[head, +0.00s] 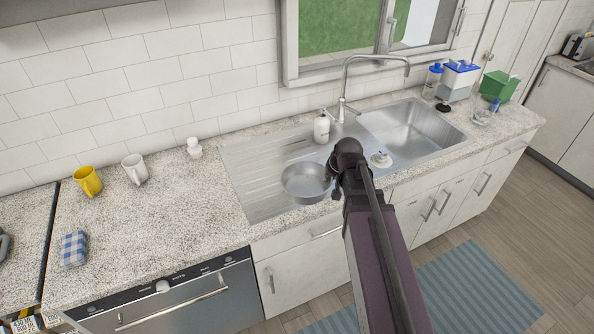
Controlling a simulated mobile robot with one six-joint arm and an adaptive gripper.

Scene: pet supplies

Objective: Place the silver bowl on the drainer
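The silver bowl (304,186) is upright on or just above the ribbed metal drainer (255,158), left of the sink basin; I cannot tell whether it touches the surface. My gripper (334,176) is at the bowl's right rim, pointing down from the end of my arm. The fingers are small and dark and partly hidden by the wrist, so I cannot tell whether they are closed on the rim.
A white soap bottle (321,127) stands behind the bowl, near the faucet (343,102). The sink basin (415,133) is right of my arm. A white mug (134,168), a yellow mug (87,181) and a checked cloth (74,249) are on the left counter.

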